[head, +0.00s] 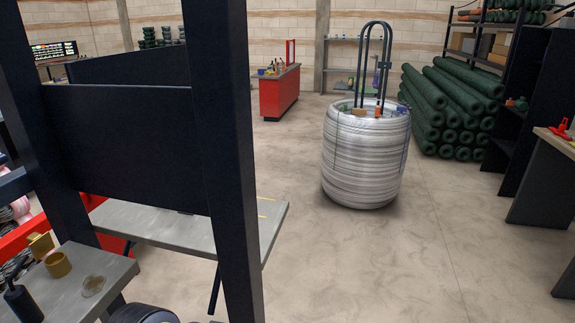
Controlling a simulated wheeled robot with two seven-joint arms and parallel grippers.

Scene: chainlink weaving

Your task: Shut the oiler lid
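No part here can be surely named as the oiler or its lid. A small brass-coloured cup (58,264) stands on a grey bench top at the lower left, and it looks open at the top. A yellow-brass piece (40,245) sits just behind it; its shape is too small to tell. A dark bottle with a thin neck (23,303) stands at the near left edge, partly cut off. A flat round translucent disc (93,286) lies to the right of the cup. Neither of my grippers is in view.
A dark machine frame with a thick post (235,160) and panel (125,150) blocks the left. A grey table (165,228) stands behind it. A big white wire coil (365,160), a red cabinet (279,95) and green mesh rolls (450,105) stand beyond. The right-hand floor is open.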

